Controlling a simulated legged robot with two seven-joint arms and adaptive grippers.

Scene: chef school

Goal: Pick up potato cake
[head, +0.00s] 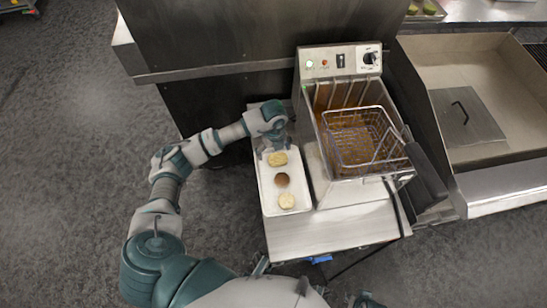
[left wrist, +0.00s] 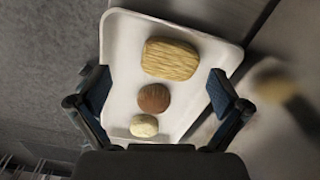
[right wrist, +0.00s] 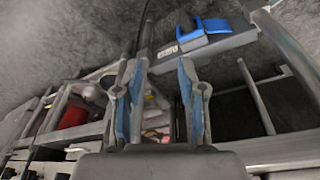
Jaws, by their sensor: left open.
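A white tray (head: 268,200) holds three food pieces in a row. Farthest back is an oblong, ridged, golden piece that looks like the potato cake (head: 278,158); it also shows in the left wrist view (left wrist: 171,59). A round brown piece (left wrist: 154,98) and a pale, roundish piece (left wrist: 144,126) lie in front of it. My left gripper (head: 274,146) is above the tray's back end, close to the golden piece. In the left wrist view its fingers (left wrist: 156,80) are wide apart with nothing held. My right gripper (right wrist: 162,65) shows only in its wrist view, fingers apart and empty.
A deep fryer (head: 312,165) with a wire basket (head: 365,140) stands just right of the tray, on the same metal table (head: 330,232). A tall metal panel (head: 230,35) rises behind. A steel sink-like counter (head: 455,75) is further right. Floor at left is clear.

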